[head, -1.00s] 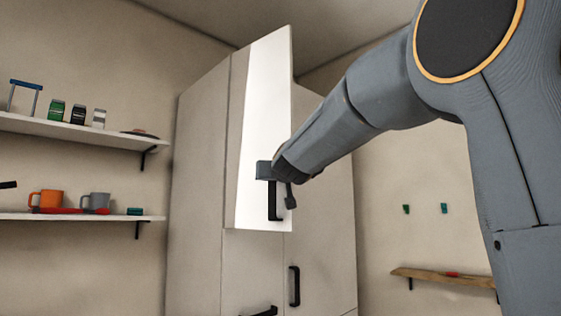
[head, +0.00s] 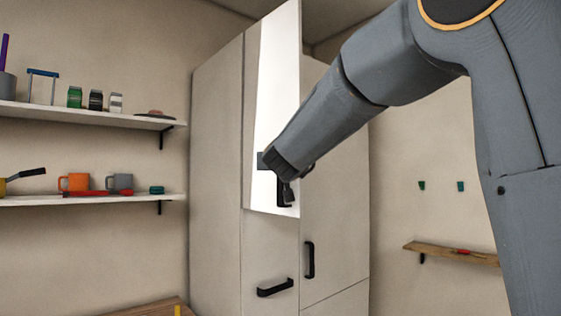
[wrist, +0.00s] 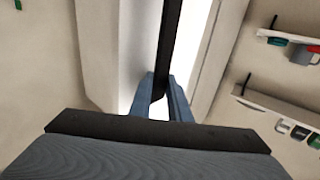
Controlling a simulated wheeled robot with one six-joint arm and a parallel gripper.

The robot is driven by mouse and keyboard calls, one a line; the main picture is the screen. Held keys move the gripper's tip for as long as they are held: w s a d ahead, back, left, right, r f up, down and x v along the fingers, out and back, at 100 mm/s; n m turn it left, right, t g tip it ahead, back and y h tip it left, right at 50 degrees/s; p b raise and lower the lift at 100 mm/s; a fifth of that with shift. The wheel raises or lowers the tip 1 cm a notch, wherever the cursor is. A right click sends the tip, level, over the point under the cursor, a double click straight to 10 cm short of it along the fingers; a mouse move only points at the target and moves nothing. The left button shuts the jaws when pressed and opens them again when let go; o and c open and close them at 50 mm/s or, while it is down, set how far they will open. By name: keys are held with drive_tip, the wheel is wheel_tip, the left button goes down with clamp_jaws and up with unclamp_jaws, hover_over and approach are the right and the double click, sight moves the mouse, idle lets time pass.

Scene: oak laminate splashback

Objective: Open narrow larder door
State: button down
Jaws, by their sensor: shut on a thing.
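The narrow larder door (head: 274,110) is a tall pale panel at the upper middle of the cabinet in the head view. It stands ajar, its right edge swung out toward me and its left edge at the cabinet. Its black bar handle (head: 284,196) is near the lower right edge, partly hidden by my gripper. My gripper (head: 272,163) is at the handle. In the wrist view, the handle (wrist: 171,45) runs between the two blue-grey fingers of my gripper (wrist: 160,98), which are shut on it. The inside of the larder is not visible.
Lower fronts have a horizontal black handle (head: 275,287) and an upright one (head: 309,260). Left wall shelves hold mugs (head: 75,182) and several jars (head: 95,100). A wooden shelf (head: 450,252) is on the right wall. The space before the door's left side looks clear.

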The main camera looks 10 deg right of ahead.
drive_tip(key=shift+d+f, duration=0.15)
drive_tip(key=shift+f, duration=0.3)
drive_tip(key=c, duration=1.6)
unclamp_jaws()
drive_tip(key=shift+w+f, duration=0.15)
drive_tip(key=shift+d, duration=0.1)
drive_tip(key=s, duration=0.2)
drive_tip(key=s+a, duration=0.1)
drive_tip(key=s, duration=0.2)
drive_tip(key=s+a+r+b, duration=0.1)
drive_tip(key=s, duration=0.1)
drive_tip(key=shift+s, duration=0.4)
